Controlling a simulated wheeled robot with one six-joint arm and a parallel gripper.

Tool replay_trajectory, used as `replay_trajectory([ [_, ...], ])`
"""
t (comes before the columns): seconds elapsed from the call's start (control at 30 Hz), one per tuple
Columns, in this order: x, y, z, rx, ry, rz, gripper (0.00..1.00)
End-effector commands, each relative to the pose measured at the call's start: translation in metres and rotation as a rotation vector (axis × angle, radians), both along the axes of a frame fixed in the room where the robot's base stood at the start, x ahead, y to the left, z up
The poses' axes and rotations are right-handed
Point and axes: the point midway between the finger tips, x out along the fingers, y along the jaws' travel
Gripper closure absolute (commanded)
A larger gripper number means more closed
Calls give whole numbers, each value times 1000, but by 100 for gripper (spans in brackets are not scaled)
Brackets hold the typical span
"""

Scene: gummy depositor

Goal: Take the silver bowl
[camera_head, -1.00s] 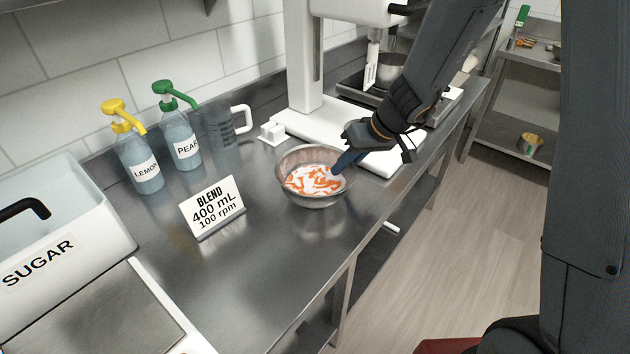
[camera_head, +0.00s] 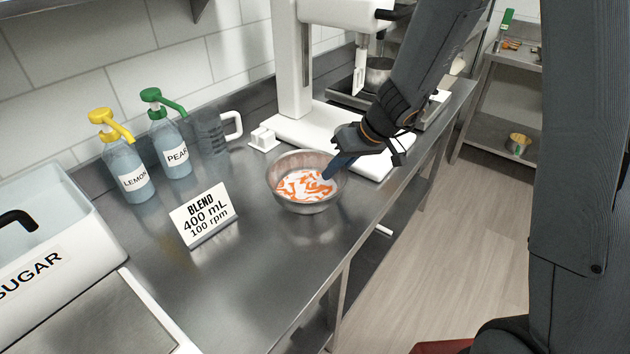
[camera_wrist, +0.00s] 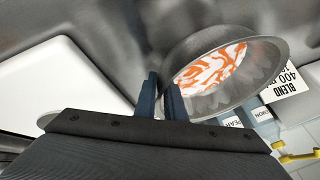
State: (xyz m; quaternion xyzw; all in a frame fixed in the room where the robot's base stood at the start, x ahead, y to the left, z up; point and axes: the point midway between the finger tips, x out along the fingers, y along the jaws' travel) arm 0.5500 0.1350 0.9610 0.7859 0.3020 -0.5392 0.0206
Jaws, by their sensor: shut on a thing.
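The silver bowl (camera_head: 308,207) holds white and orange contents and is upright at the counter's front half, in front of the mixer. My gripper (camera_head: 331,172) reaches down from the upper right and is shut on the bowl's right rim. In the wrist view the bowl (camera_wrist: 262,80) is right of centre, and the blue fingers of my gripper (camera_wrist: 163,97) pinch its near wall. I cannot tell whether the bowl's bottom touches the counter.
A BLEND sign (camera_head: 204,213) stands left of the bowl. Lemon (camera_head: 129,176) and pear (camera_head: 171,150) pump bottles and a clear jug (camera_head: 209,135) stand behind. The white mixer (camera_head: 320,122) is close behind the bowl. The counter (camera_head: 270,285) is clear in front.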

Motion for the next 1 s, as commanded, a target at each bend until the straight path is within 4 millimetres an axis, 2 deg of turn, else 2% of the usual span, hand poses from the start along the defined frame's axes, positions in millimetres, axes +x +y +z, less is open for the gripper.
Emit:
replay_trajectory([
  [0.13,1,0,6,1,-3,1,100],
  [0.27,1,1,21,2,-5,1,100],
  [0.5,2,0,62,1,-6,1,100],
  [0.7,1,0,89,1,-5,1,100],
  [1.0,0,0,101,1,0,-1,100],
])
